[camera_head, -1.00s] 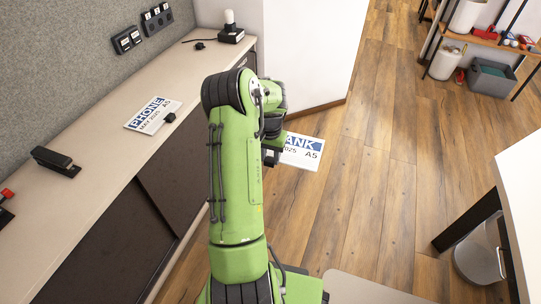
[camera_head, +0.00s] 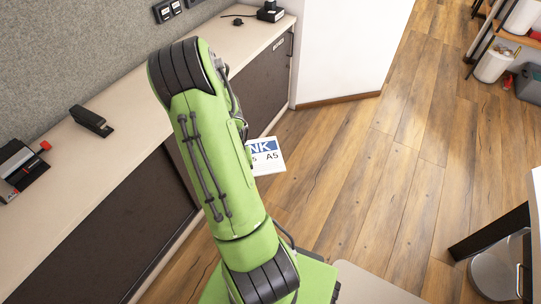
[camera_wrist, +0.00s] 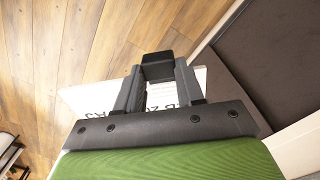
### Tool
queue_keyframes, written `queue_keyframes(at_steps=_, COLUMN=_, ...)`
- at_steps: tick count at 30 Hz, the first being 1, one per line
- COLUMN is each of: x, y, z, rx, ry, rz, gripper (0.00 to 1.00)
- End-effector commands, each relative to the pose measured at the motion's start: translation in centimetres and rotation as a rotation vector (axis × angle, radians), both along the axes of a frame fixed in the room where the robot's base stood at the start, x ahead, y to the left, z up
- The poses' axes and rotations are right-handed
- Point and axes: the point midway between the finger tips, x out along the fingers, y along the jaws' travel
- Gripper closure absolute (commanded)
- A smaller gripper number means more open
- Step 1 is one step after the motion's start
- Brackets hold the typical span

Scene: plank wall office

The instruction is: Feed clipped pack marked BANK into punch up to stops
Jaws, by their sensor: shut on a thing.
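The clipped pack (camera_head: 266,156) shows beside my arm in the head view, white with a blue band, the letters "NK" and "A5" visible; my arm hides the rest. In the wrist view its white sheet (camera_wrist: 85,100) lies beyond my gripper (camera_wrist: 158,75), partly covered by the fingers. The gripper is shut on the pack, with a black block, perhaps its clip, between the fingertips. The pack is held in the air beside the counter, over the floor side. A black device with a red knob (camera_head: 20,165), apparently the punch, stands on the counter at the far left.
A black stapler-like object (camera_head: 92,121) lies on the beige counter (camera_head: 118,162) near the punch. A small dark device (camera_head: 270,12) stands at the counter's far end. Dark cabinet doors (camera_head: 135,225) drop below the counter edge. Wooden floor (camera_head: 350,180) is open to the right.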

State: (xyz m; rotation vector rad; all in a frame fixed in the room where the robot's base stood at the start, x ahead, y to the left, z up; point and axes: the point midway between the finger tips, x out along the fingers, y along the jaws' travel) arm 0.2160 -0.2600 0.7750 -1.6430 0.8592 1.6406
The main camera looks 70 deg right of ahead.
Motion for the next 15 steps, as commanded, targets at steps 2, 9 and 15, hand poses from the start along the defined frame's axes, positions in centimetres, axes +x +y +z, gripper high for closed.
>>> queue_keyframes(at_steps=2, x=2.8, y=4.0, z=-0.4, rx=0.003, ry=0.000, rz=0.146, gripper=1.00)
queue_keyframes(at_steps=9, x=10.3, y=14.6, z=-1.8, rx=0.000, ry=-0.002, rz=0.542, gripper=1.00)
queue_keyframes(at_steps=15, x=14.7, y=20.7, z=-2.6, rx=-0.002, ry=-0.003, rz=0.768, gripper=1.00)
